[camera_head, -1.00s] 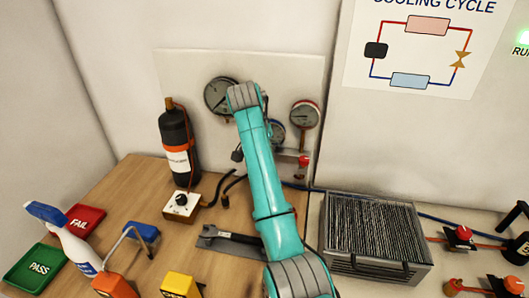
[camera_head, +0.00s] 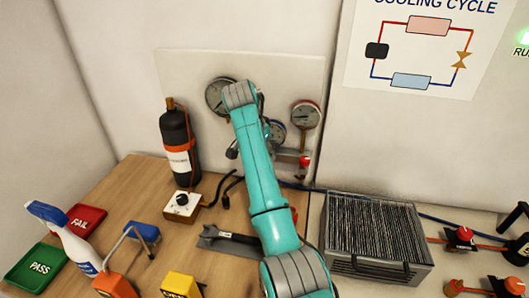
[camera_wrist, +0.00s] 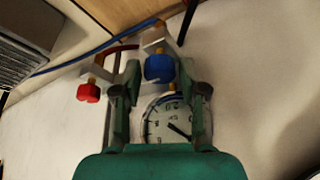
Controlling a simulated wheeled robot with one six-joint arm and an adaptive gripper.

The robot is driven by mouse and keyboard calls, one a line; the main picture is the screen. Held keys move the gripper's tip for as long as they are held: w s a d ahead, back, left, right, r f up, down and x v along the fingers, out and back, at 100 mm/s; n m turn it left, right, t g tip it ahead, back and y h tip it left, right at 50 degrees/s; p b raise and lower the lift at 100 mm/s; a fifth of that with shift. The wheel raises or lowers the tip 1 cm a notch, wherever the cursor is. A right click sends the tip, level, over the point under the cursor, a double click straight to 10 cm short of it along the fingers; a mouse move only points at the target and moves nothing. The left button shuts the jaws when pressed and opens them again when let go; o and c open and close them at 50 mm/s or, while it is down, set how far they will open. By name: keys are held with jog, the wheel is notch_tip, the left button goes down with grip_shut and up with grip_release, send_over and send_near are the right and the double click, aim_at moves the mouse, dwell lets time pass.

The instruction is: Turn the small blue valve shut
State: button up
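The small blue valve (camera_wrist: 159,68) shows in the wrist view as a round blue knob on a light bracket. It sits between the two fingertips of my gripper (camera_wrist: 160,76), with a gap to each finger. My gripper is open and empty. In the wrist view a white-faced gauge (camera_wrist: 168,122) lies below the blue knob, partly covered by my gripper. In the head view my arm hides the blue valve and most of my gripper.
A red valve knob (camera_wrist: 88,92) is close left of my gripper; it also shows in the head view (camera_head: 304,160). Two more gauges (camera_head: 305,115) (camera_head: 219,96) are on the backboard. A black bottle (camera_head: 179,145) stands left, a finned grey unit (camera_head: 375,240) right.

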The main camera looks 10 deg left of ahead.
jog(key=shift+r, duration=0.1)
jog(key=v, duration=0.7)
jog(key=shift+r, duration=0.15)
jog(key=shift+s, duration=0.1)
